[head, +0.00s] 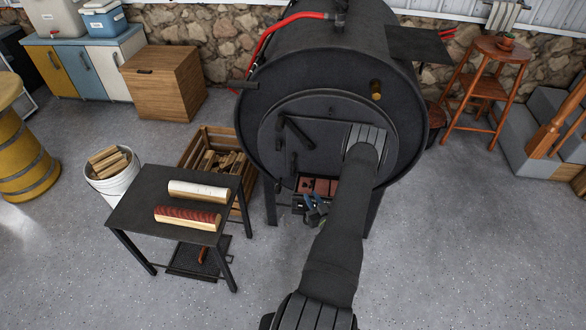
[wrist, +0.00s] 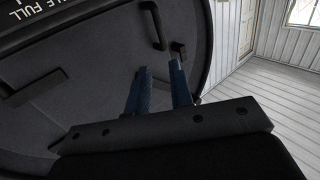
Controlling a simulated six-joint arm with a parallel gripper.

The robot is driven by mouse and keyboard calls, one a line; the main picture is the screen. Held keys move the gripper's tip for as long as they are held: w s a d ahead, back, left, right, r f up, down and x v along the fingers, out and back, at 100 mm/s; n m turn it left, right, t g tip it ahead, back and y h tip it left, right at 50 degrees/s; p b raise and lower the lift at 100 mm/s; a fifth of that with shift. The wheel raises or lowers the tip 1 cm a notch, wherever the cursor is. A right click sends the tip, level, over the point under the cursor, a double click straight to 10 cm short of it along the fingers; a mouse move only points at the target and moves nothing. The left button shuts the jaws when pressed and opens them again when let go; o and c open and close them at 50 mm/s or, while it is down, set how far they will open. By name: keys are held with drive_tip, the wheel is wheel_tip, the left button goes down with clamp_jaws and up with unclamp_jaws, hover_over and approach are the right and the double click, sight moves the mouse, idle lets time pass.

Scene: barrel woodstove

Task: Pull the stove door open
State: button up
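The black barrel stove (head: 335,75) stands at centre. Its round front carries a dark door (head: 275,140) with a slanted black bar (head: 297,132); my arm hides its right part. My gripper (head: 315,208) is low in front of the stove, blue fingers apart. In the wrist view my gripper (wrist: 159,67) is open and empty, pointing toward a dark loop handle (wrist: 153,25) and a small dark block (wrist: 180,48) near the rim of the dark plate. The fingertips look apart from the handle. I cannot tell whether the door is fully shut.
Reddish bricks (head: 318,186) show below the door. A black side table (head: 150,195) with two logs stands left of the stove, before a wooden crate (head: 190,150) of firewood. A wooden stool (head: 485,85) stands right. The floor at front right is clear.

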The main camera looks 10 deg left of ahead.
sight(293, 173)
drive_tip(key=x, duration=1.7)
drive_tip(key=shift+w+a, duration=0.1)
drive_tip(key=shift+w, duration=0.05)
clamp_jaws()
